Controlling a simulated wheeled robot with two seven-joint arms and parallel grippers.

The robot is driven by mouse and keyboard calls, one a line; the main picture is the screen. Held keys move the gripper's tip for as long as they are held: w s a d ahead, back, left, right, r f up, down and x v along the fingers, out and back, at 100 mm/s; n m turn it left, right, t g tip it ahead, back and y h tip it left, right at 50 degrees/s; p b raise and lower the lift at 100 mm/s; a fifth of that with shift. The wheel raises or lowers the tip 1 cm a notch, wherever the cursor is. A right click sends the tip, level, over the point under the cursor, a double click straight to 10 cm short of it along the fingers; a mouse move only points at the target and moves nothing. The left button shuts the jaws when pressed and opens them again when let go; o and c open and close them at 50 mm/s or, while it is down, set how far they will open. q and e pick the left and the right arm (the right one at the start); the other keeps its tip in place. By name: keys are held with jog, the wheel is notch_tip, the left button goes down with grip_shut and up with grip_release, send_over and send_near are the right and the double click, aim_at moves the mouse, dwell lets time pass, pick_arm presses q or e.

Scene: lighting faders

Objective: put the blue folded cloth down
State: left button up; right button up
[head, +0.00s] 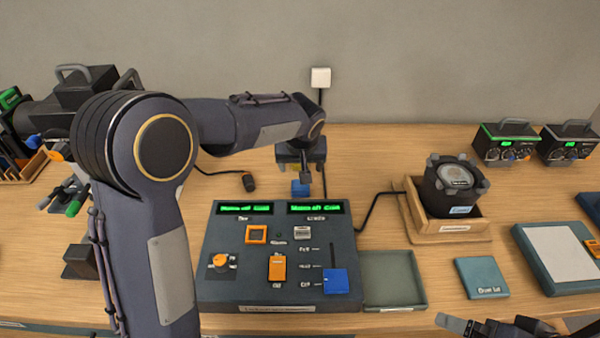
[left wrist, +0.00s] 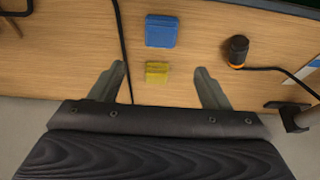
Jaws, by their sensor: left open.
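The blue folded cloth (head: 300,189) lies on the table behind the control console, just below my left gripper (head: 304,172) in the head view. In the left wrist view the cloth (left wrist: 161,31) lies flat on the wood, beyond the fingertips and apart from them. My left gripper (left wrist: 160,70) is open, its two fingers spread wide with nothing held. A small yellow block (left wrist: 157,73) shows between the fingertips, nearer than the cloth. My right gripper (head: 490,327) is partly in view at the bottom right edge; its jaw state is unclear.
The console (head: 278,250) with its blue fader knob (head: 336,281) stands in front. A shallow green tray (head: 393,279) sits beside it. A wooden box (head: 446,229) holds a dark round device. A black plug with an orange ring (left wrist: 237,50) and cables lie near the cloth.

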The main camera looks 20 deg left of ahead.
pick_arm(q)
jog(key=s+a+r+h, duration=0.1)
jog(key=s+a+r, duration=0.15)
jog(key=s, duration=0.45)
jog(key=s+a+r+h, duration=0.2)
jog(key=s+a, duration=0.2)
jog(key=s, duration=0.3)
jog(key=s+d+f+m+t+h, duration=0.1)
jog(key=s+d+h, duration=0.1)
jog(key=s, duration=1.6)
jog(key=shift+s+f+m, duration=0.25)
jog(key=shift+f+m, duration=0.05)
